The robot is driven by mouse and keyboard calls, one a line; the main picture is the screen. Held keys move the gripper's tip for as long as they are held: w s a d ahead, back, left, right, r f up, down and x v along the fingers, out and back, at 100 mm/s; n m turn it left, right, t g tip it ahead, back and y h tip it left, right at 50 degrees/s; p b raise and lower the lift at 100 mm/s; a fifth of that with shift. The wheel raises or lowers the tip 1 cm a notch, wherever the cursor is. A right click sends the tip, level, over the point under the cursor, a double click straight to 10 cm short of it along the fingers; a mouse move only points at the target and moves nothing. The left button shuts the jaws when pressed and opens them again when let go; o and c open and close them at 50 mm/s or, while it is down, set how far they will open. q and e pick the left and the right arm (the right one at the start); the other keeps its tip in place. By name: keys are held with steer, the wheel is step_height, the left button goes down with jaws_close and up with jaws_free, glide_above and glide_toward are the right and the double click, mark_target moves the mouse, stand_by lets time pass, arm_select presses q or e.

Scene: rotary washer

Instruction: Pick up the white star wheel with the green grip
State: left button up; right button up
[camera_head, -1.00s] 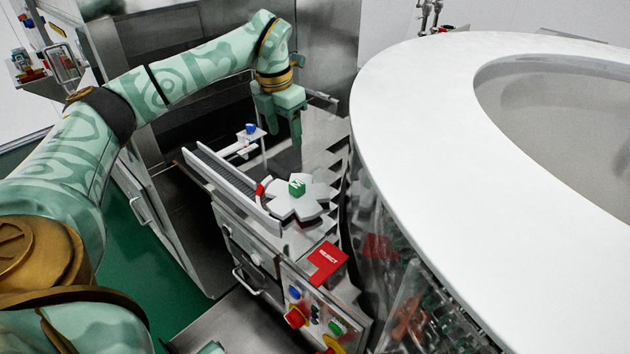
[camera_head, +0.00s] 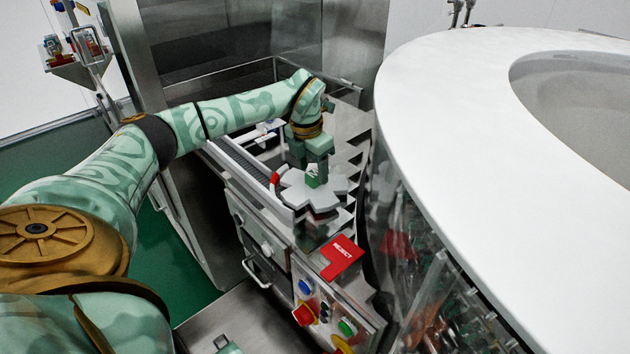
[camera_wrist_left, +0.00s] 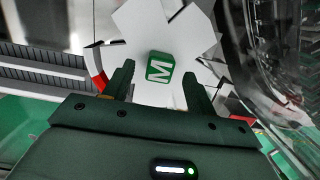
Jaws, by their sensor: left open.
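The white star wheel (camera_head: 330,198) lies flat on the machine's deck, beside the conveyor. Its green grip (camera_head: 313,180), a block at the wheel's centre, shows a white M in the left wrist view (camera_wrist_left: 160,67). My left gripper (camera_head: 314,172) is at the wheel, over or close to the grip, and partly hides it. In the left wrist view its two fingers (camera_wrist_left: 160,84) are apart, one on each side of the grip's near edge, and empty. I cannot tell from these views how high the fingertips are.
A conveyor (camera_head: 240,163) with a rail runs left of the wheel. A red REJECT bin (camera_head: 342,257) and a button panel (camera_head: 325,308) are in front. The large white-topped round machine (camera_head: 440,120) stands close on the right. A steel cabinet is behind.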

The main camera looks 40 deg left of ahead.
arm_select(q)
steer(key=shift+w+f, duration=0.1)
steer(key=shift+f, duration=0.6)
steer(key=shift+r, duration=0.15)
steer(key=c, duration=0.3)
jaws_close()
steer(key=shift+r, duration=0.1)
